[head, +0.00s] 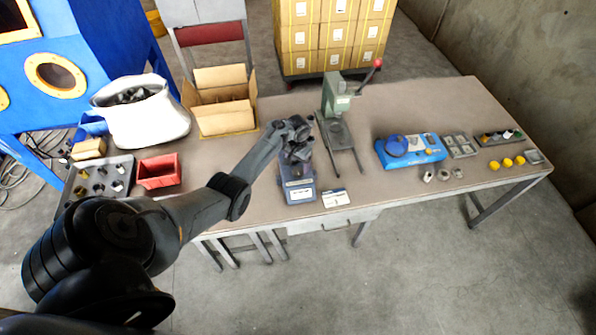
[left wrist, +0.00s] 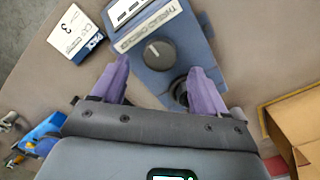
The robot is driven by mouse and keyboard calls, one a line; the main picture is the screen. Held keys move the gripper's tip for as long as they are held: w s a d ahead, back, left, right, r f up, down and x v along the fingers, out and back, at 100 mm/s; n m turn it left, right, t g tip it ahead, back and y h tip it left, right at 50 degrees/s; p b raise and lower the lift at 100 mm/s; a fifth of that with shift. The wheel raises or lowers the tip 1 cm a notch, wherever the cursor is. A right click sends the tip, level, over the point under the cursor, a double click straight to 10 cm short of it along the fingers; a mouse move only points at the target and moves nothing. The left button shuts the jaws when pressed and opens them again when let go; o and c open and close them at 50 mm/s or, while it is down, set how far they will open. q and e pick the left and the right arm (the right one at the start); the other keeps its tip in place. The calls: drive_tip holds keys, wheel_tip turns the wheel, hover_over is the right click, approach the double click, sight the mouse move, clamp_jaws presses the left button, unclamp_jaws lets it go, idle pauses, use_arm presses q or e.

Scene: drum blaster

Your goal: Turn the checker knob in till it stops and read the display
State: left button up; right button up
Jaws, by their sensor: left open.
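The blue-grey thread checker (head: 299,191) stands near the front edge of the table, under my left gripper (head: 297,158). In the left wrist view the checker (left wrist: 192,42) shows a dark round knob (left wrist: 159,54) beside a "THREAD CHECKER" label. A pale panel with dark windows (left wrist: 126,10) is cut by the top edge; no reading is legible. My left gripper (left wrist: 159,68) is open, its two purple fingers apart on either side of the knob. I cannot tell whether they touch it. A dark round socket or ring (left wrist: 179,90) lies just below the knob. My right gripper is not in view.
A green press (head: 336,100) with a red-tipped lever stands behind right. An open carton (head: 224,120), red bin (head: 158,171) and white sack (head: 140,112) stand left; a blue device (head: 425,151) and small parts sit right.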

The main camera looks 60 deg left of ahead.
sight(298, 171)
use_arm(q)
drive_tip(key=shift+f+b, duration=0.6)
drive_tip(key=shift+f, duration=1.55)
drive_tip(key=shift+c, duration=0.4)
drive_tip(key=c, duration=1)
